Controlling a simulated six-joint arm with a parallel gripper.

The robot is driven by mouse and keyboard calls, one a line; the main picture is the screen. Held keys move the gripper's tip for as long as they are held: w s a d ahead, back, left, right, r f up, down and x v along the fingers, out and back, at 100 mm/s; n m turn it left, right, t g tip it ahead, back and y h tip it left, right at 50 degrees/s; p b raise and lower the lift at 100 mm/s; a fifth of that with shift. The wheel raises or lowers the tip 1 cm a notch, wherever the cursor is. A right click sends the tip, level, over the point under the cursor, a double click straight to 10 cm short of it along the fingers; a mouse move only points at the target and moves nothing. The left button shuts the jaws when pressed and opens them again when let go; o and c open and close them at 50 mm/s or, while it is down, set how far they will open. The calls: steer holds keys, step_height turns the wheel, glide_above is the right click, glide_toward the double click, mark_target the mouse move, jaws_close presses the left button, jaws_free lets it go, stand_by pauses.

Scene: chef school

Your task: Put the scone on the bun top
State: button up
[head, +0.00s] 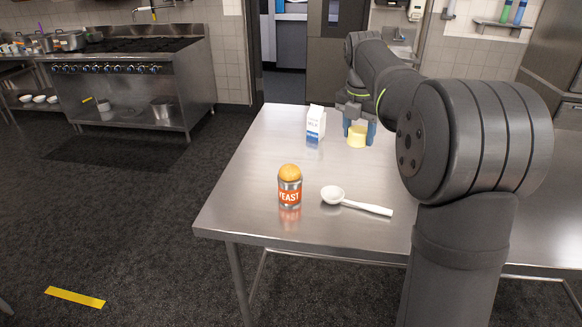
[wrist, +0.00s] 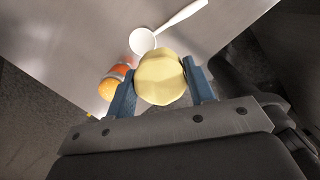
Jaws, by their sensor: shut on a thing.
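The pale yellow scone (head: 357,136) is between the blue fingers of my gripper (head: 359,129), which is shut on it, at the far side of the steel table. It also fills the space between the fingers in the wrist view (wrist: 161,78). I cannot tell for sure how high it is above the table. The rounded orange-brown bun top (head: 290,172) sits on the yeast can (head: 290,194), nearer the front left of the table. In the wrist view the bun top (wrist: 108,88) shows just left of the left finger. My gripper is well apart from the bun top.
A milk carton (head: 316,124) stands left of my gripper. A white scoop (head: 352,203) lies right of the can, its handle pointing right. The steel table (head: 250,170) is bare between the carton and the can. A stove (head: 130,85) stands beyond, at the left.

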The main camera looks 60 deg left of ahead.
steer(key=s+a+n, duration=0.2)
steer(key=s+a, duration=0.3)
glide_above(291, 166)
step_height(291, 166, down, 6)
steer(key=shift+s+d, duration=0.15)
steer(key=shift+s+f, duration=0.1)
steer(key=shift+f, duration=2)
steer(key=shift+f, duration=0.1)
steer(key=o, duration=1)
steer(key=shift+c, duration=0.2)
step_height(291, 166, up, 12)
steer(key=s, duration=0.1)
steer(key=shift+s+d, duration=0.25)
steer(key=shift+s, duration=0.05)
